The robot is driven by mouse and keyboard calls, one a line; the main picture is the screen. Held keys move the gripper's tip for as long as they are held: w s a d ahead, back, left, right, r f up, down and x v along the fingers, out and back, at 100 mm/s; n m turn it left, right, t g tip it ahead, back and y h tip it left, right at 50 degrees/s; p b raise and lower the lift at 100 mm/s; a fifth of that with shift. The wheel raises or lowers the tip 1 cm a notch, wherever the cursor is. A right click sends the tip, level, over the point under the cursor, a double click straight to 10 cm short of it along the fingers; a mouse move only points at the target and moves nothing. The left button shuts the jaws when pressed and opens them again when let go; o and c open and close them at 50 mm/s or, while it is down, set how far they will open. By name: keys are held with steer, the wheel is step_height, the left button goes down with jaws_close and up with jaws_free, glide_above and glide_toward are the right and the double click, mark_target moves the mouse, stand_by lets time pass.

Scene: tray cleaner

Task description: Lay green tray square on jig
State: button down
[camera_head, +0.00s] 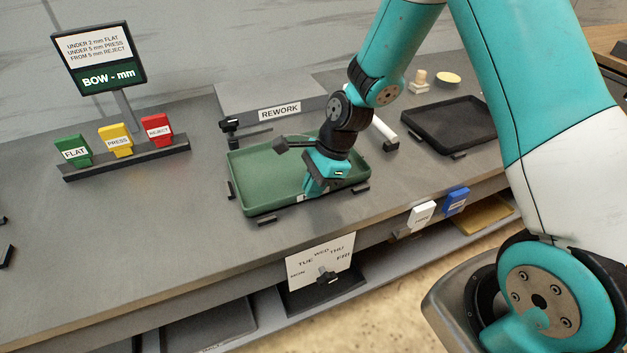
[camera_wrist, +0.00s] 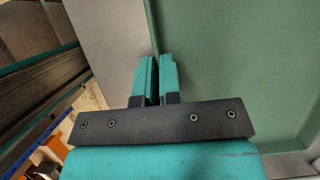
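The green tray (camera_head: 262,160) lies over the jig, whose dark corner stops show around it. One stop (camera_head: 266,219) is at the near left corner and another (camera_head: 362,187) at the near right. The tray looks roughly in line with the stops; whether it rests fully flat is unclear. My gripper (camera_head: 312,190) is at the tray's near wall. In the wrist view its two teal fingers (camera_wrist: 155,78) stand close together, one on each side of the tray's wall, closed on it. The tray's inside (camera_wrist: 235,60) looks empty there. My wrist hides part of the tray's right side.
A grey REWORK block (camera_head: 275,97) stands behind the tray. A black tray (camera_head: 450,125) lies to the right. FLAT, PRESS and REJECT tags (camera_head: 116,140) stand on a rack at left, below the BOW sign (camera_head: 98,60).

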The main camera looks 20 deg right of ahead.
steer(key=shift+f, duration=0.2)
steer(key=c, duration=1.2)
jaws_free()
steer(key=v, duration=1.7)
steer(key=s+a+r+n, duration=0.2)
steer(key=s+a+n, duration=0.2)
steer(key=s+n, duration=0.3)
steer(key=s+a+r+n, duration=0.2)
steer(key=s+a+n, duration=0.1)
steer(key=s+n, duration=0.4)
steer(key=s+a+r+n, duration=0.3)
steer(key=s+n, duration=0.4)
steer(key=n, duration=0.4)
steer(key=shift+a+r, duration=0.1)
steer(key=shift+a, duration=0.7)
